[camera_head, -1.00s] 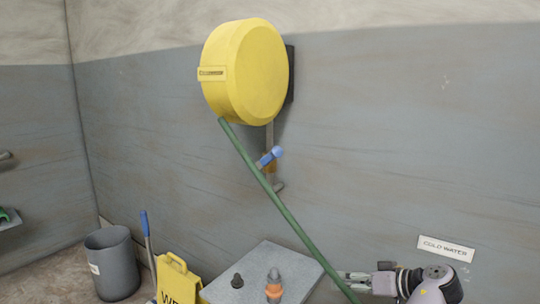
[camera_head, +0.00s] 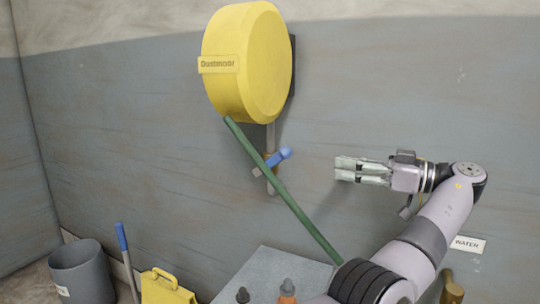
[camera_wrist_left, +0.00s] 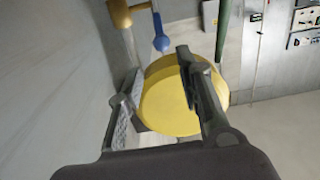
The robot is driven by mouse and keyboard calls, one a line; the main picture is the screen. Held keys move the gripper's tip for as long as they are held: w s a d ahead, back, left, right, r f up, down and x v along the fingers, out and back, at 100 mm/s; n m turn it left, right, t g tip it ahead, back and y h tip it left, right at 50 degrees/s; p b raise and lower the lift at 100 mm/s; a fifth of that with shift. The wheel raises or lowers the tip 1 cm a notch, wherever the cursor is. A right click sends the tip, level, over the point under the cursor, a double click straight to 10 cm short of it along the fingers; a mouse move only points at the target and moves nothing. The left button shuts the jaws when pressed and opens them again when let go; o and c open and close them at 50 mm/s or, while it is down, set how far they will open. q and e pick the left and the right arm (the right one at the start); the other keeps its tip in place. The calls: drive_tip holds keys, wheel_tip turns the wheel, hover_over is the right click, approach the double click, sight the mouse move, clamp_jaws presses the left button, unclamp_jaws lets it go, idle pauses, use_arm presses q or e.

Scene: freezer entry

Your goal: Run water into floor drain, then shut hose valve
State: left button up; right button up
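The yellow hose reel (camera_head: 247,62) hangs on the wall; it also shows in the left wrist view (camera_wrist_left: 170,105). A green hose (camera_head: 285,195) runs from it down to the right, its lower part hidden behind my arm. The blue valve handle (camera_head: 278,158) sits on a pipe below the reel, partly behind the hose; it shows in the left wrist view (camera_wrist_left: 160,38) beside a brass-coloured valve part (camera_wrist_left: 121,14). My left gripper (camera_head: 342,168) is right of the handle, apart from it, fingers spread and empty. My right gripper and the floor drain are not in view.
A grey bin (camera_head: 82,275), a blue-handled tool (camera_head: 124,250) and a yellow sign (camera_head: 163,287) stand at the lower left. A grey surface (camera_head: 265,265) holds small dark and orange items. A "WATER" label (camera_head: 468,244) is partly covered by my arm. Wall around the gripper is clear.

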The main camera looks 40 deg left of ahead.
use_arm(q)
drive_tip(key=b, duration=0.2)
approach(282, 156)
drive_tip(key=a, duration=0.2)
drive_tip(key=x, duration=0.8)
drive_tip(key=shift+w+a+f+b, duration=0.3)
drive_tip(key=shift+a+b, duration=0.05)
drive_tip(key=shift+a, duration=0.1)
drive_tip(key=shift+s+a, duration=0.15)
drive_tip(key=shift+a, duration=0.35)
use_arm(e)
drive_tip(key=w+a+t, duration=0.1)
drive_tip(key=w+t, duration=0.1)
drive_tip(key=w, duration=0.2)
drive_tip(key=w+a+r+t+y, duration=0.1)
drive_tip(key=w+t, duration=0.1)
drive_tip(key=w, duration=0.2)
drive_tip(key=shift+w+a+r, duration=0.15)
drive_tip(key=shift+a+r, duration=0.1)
use_arm(q)
drive_tip(key=shift+c, duration=0.5)
clamp_jaws()
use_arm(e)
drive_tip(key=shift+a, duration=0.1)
